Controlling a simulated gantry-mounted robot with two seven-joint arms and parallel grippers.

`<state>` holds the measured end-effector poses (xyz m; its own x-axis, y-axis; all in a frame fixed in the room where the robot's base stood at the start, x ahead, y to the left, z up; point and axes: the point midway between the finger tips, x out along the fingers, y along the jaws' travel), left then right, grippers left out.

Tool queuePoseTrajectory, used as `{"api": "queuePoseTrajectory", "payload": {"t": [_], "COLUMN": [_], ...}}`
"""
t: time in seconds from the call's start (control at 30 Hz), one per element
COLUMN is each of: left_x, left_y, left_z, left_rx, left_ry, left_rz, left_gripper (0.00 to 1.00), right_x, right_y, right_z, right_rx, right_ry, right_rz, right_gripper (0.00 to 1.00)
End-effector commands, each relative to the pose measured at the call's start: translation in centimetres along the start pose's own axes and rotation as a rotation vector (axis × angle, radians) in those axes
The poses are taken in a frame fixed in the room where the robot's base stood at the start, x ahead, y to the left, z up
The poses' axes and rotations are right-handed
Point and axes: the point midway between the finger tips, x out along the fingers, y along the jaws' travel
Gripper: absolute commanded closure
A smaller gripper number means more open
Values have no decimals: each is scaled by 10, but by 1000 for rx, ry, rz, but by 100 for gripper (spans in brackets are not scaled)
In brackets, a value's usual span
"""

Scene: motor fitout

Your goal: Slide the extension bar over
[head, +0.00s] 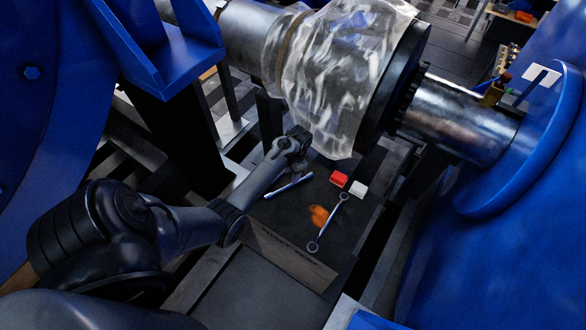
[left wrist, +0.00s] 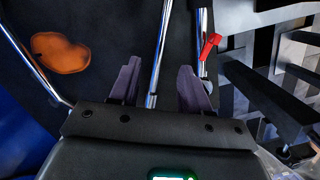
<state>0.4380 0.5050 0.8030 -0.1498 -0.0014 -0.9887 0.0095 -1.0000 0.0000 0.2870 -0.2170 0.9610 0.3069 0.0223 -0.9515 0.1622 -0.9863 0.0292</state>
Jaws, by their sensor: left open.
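My left gripper (head: 297,138) is above the dark mat in the head view, its arm coming in from the left. In the left wrist view the left gripper (left wrist: 158,76) has its two dark fingers apart. A long chrome bar (left wrist: 161,45), apparently the extension bar, runs lengthwise between the fingers, with a gap to each; its near end is hidden by the gripper body. In the head view a silver bar (head: 289,186) lies on the mat just below the gripper. I cannot tell if the fingers are at the bar's height. My right gripper is not in view.
A red-levered tool (left wrist: 208,46) lies right of the bar. The plastic-wrapped shaft part (head: 345,70) hangs close above the gripper.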

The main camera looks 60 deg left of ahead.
Motion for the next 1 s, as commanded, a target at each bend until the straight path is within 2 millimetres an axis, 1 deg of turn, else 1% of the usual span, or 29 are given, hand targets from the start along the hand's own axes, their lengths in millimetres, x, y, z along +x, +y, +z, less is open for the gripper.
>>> {"api": "queuePoseTrajectory", "payload": {"t": [0.03, 0.1, 0.3, 0.4, 0.6, 0.93, 1.0], "left_x": [11, 22, 49, 58, 68, 68, 68], "left_y": [0, 0, 0, 0, 0, 0, 0], "left_z": [0, 0, 0, 0, 0, 0, 0], "left_rx": [0, 0, -1, -1, -1, -1, -1], "left_ry": [-2, -2, -1, -1, 0, 0, 0], "left_rz": [0, 0, 0, 0, 0, 0, 0], "left_gripper": [53, 53, 53, 53, 53, 53, 64], "right_x": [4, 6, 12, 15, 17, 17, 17], "right_y": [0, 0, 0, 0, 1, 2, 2], "right_z": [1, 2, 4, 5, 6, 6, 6], "right_rx": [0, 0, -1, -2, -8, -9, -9], "right_ry": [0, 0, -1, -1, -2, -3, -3], "right_rz": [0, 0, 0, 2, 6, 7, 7], "right_gripper": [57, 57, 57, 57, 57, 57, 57]}}
